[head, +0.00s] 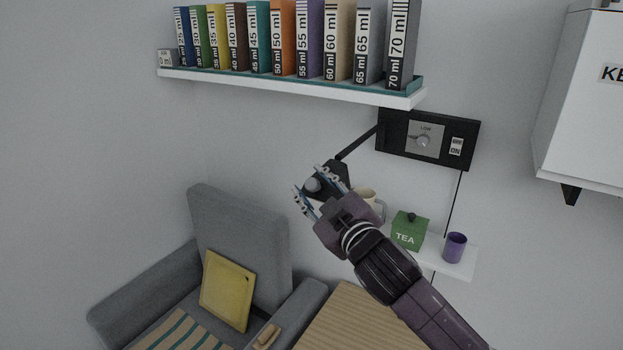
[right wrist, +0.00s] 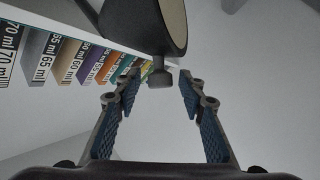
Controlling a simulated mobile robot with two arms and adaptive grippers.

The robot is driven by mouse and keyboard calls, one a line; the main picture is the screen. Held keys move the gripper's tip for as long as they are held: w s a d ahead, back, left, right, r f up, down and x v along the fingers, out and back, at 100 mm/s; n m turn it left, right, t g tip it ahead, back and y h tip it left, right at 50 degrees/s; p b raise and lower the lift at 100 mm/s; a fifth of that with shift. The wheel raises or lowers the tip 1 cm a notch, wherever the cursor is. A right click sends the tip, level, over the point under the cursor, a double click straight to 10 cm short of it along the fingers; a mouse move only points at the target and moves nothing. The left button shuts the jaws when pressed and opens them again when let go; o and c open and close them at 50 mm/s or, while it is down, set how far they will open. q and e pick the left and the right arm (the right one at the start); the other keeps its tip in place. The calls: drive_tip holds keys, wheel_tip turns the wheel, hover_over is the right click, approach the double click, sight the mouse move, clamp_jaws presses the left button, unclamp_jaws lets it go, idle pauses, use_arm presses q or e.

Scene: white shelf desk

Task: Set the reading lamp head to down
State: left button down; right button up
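The reading lamp's dark head (head: 341,169) hangs at the end of a black arm (head: 357,143) that slants down left from the wall panel. My gripper partly covers it. In the right wrist view the lamp head (right wrist: 140,28) is a dark shade with a pale round face, cut off by the top edge. A small dark knob (right wrist: 160,78) sticks out of it towards my gripper. My right gripper (head: 311,187) is open, its fingers either side of the knob and apart from it; its fingertips also show in the right wrist view (right wrist: 159,88). My left gripper is out of view.
A black wall panel (head: 387,150) with a dial is right of the lamp. A small shelf (head: 462,267) below carries a green tea box (head: 409,231) and purple cup (head: 454,247). A binder shelf (head: 290,88) is above, a grey armchair (head: 235,215) below left. A white cabinet (head: 580,100) is at right.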

drive_tip(key=shift+w+a, duration=0.1)
drive_tip(key=shift+w, duration=0.15)
drive_tip(key=shift+c, duration=0.4)
clamp_jaws()
